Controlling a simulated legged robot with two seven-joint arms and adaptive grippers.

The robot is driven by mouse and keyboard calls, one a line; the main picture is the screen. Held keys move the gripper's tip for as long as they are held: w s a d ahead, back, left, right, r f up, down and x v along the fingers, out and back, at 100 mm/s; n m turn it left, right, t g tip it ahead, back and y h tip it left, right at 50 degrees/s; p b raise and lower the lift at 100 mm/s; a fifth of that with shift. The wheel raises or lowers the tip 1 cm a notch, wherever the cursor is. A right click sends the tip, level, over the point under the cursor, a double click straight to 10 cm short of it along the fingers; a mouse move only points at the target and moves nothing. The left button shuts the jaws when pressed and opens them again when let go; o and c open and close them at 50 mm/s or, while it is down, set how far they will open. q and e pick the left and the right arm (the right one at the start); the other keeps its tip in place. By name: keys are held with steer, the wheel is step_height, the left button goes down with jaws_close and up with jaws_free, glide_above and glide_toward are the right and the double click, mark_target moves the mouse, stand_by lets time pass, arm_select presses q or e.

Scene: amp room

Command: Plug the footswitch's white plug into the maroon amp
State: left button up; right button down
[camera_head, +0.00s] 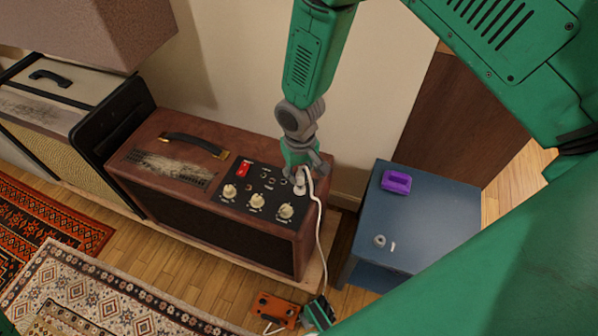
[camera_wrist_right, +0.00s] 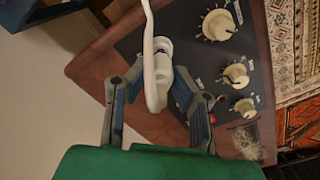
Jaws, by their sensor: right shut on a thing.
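The maroon amp (camera_head: 268,231) stands against the wall, its black control panel (camera_head: 234,199) facing up with knobs and a red switch. My right gripper (camera_head: 300,180) is at the panel's right end, shut on the white plug (camera_head: 300,189). In the right wrist view the plug (camera_wrist_right: 160,62) sits between the fingers, close to the panel. I cannot tell whether its tip is inside a jack. Its white cable (camera_head: 319,225) runs down to the floor by an orange pedal (camera_head: 274,309) and a green box (camera_head: 318,312); which one is the footswitch is unclear. My left gripper is not in view.
A blue cabinet (camera_head: 430,222) stands right of the amp, with a purple object (camera_head: 396,182) and small pale items on top. A cream amp (camera_head: 60,95) stands at the left. Patterned rugs cover the floor in front.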

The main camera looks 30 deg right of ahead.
steer(key=shift+f+b, duration=0.35)
steer(key=shift+f, duration=0.35)
steer(key=c, duration=1.3)
jaws_free()
step_height(320, 180, up, 12)
steer(key=shift+f, duration=0.1)
steer(key=s+d+f, duration=0.2)
steer(key=s+f, duration=0.2)
steer(key=s, duration=0.4)
steer(key=s+d+f, duration=0.2)
steer(key=s+f, duration=0.2)
steer(key=s, duration=0.4)
steer(key=s+d+f+n, duration=0.1)
steer(key=s+f, duration=0.3)
steer(key=s, duration=0.4)
steer(key=shift+s+d+t+p, duration=0.3)
steer(key=shift+s+d+p, duration=0.1)
steer(key=shift+d, duration=0.1)
